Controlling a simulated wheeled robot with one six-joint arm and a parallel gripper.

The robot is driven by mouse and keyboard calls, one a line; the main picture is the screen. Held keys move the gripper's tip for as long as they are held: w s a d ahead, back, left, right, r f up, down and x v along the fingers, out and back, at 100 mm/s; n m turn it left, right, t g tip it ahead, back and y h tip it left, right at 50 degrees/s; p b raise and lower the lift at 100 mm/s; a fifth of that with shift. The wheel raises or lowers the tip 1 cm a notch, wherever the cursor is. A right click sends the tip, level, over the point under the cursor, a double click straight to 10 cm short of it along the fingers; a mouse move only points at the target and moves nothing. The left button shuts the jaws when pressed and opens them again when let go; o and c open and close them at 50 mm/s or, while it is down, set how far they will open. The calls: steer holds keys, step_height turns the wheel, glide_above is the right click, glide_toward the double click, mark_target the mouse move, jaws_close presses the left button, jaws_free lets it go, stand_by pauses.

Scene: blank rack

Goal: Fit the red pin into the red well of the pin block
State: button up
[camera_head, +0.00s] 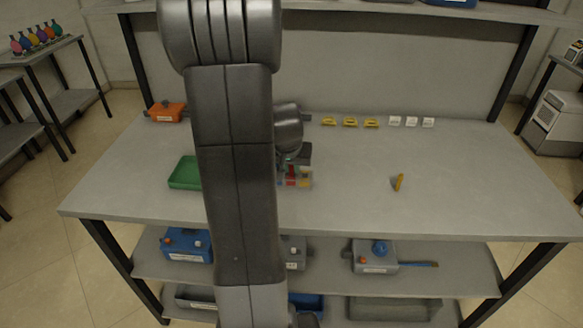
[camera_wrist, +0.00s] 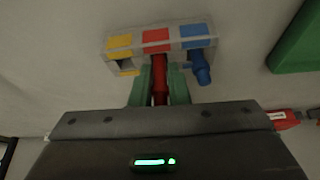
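The pin block (camera_wrist: 112,58) is a pale, see-through block with yellow, red and blue squares; it shows at the top of the wrist view. In the head view, the pin block (camera_head: 306,183) stands mid-table, partly hidden by my arm. My gripper (camera_wrist: 158,90) has green fingers shut on the red pin (camera_wrist: 159,80), in line with the red square. The pin's far end meets the block's near edge in the picture; I cannot tell whether it is in the well. The blue pin (camera_wrist: 201,69) stands at the blue square.
A yellow pin (camera_head: 399,182) is on the table to the right. A green tray (camera_head: 184,173) lies left of the block, partly behind my arm. An orange box (camera_head: 166,112) and several small yellow and white pieces (camera_head: 350,122) line the back. The table's right side is mostly clear.

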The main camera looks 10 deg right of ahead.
steer(key=shift+o, duration=1.3)
steer(key=shift+s+f, duration=0.3)
steer(key=shift+f, duration=0.25)
steer(key=shift+r+p, duration=0.5)
steer(key=shift+p, duration=0.05)
steer(key=v, duration=1.2)
steer(key=shift+w+r, duration=0.3)
steer(key=shift+r, duration=0.05)
steer(key=x, duration=1.1)
steer(key=shift+w+d+f, duration=0.1)
steer(key=shift+w+f, duration=0.05)
steer(key=shift+f, duration=0.2)
steer(key=shift+w+f, duration=0.1)
steer(key=shift+f, duration=0.35)
